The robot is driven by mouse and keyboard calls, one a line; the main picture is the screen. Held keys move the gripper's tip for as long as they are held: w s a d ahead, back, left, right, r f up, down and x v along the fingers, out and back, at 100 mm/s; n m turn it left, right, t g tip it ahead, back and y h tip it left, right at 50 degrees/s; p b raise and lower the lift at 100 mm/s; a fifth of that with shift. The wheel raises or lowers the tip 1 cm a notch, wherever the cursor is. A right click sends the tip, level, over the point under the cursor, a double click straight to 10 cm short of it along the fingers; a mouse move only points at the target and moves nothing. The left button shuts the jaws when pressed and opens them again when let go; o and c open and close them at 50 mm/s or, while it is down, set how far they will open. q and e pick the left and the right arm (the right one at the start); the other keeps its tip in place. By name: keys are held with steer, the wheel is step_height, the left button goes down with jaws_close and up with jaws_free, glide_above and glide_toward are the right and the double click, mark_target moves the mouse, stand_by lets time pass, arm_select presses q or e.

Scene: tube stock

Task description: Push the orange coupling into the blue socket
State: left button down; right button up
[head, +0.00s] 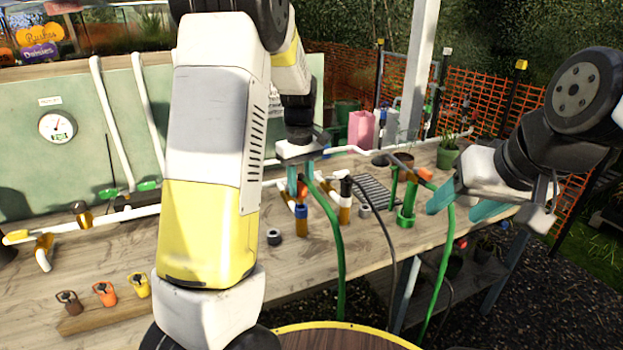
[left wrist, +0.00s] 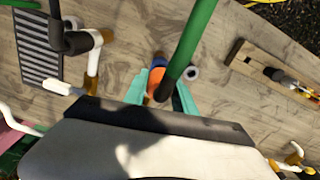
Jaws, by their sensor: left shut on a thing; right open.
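The orange coupling (head: 303,188) is between the teal fingers of my left gripper (head: 300,178), which is shut on it. In the left wrist view the coupling (left wrist: 153,88) shows between the fingertips (left wrist: 158,95), partly hidden by the dark end of a green hose (left wrist: 195,40). The blue socket (head: 301,211) tops an upright amber piece on the bench, just below the coupling. Its blue edge (left wrist: 158,63) shows behind the coupling in the left wrist view. I cannot tell whether the two touch. My right gripper (head: 462,205) is open and empty at the right, with teal fingers apart.
The green hose (head: 338,255) hangs over the bench's front edge. A dark-topped amber fitting (head: 346,200) and a grey ring (head: 274,237) stand nearby. A green upright fitting (head: 407,205) is to the right. A wooden block with several coloured clips (head: 85,320) lies front left.

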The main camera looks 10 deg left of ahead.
mark_target(301, 173)
arm_select(q)
steer(key=shift+s+f, duration=0.1)
steer(key=shift+f, duration=1.85)
stand_by(1.5)
steer(key=c, duration=0.9)
jaws_free()
steer(key=shift+c, duration=0.2)
steer(key=shift+r, duration=0.15)
step_height(301, 173, up, 7)
steer(key=shift+f, duration=0.1)
steer(key=s+d+r+m+t+h, duration=0.1)
steer(key=s+r+m+t, duration=0.2)
steer(key=s, duration=0.9)
steer(key=s+d+r+m+t+h, duration=0.1)
steer(key=s+r+m+t, duration=0.2)
steer(key=s, duration=0.9)
step_height(301, 173, up, 5)
steer(key=m, duration=0.3)
